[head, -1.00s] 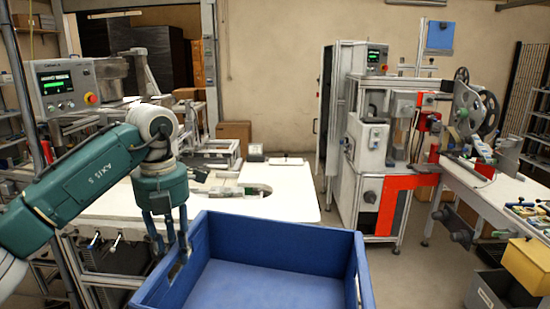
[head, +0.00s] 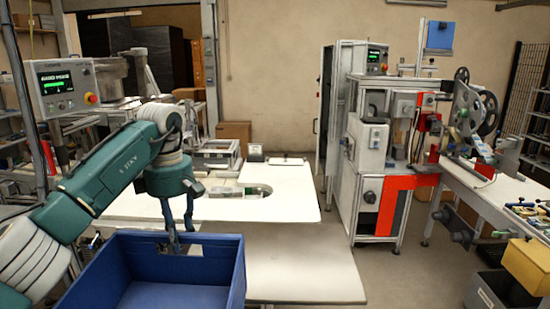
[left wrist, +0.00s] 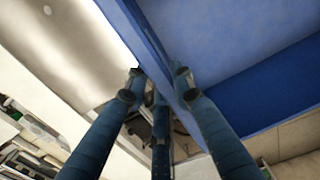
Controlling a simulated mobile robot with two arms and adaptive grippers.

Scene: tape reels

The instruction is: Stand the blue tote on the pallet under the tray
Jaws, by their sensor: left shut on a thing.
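The blue tote (head: 240,272) is at the bottom left of the head view, open side up, its near part cut off by the frame edge. My left gripper (head: 178,242) is shut on its far wall. In the left wrist view the fingers (left wrist: 158,82) straddle that wall of the tote (left wrist: 235,40). A low pale flat surface (head: 310,265) lies right of the tote, beneath the white worktop level; I cannot tell whether it is the pallet. No tray is clearly recognisable. My right gripper is out of view.
A white worktop (head: 280,205) with an oval cut-out stands beyond the tote. A tape-reel machine (head: 385,150) with a red panel stands at the right. A yellow bin (head: 527,265) is at the lower right. Grey floor between is clear.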

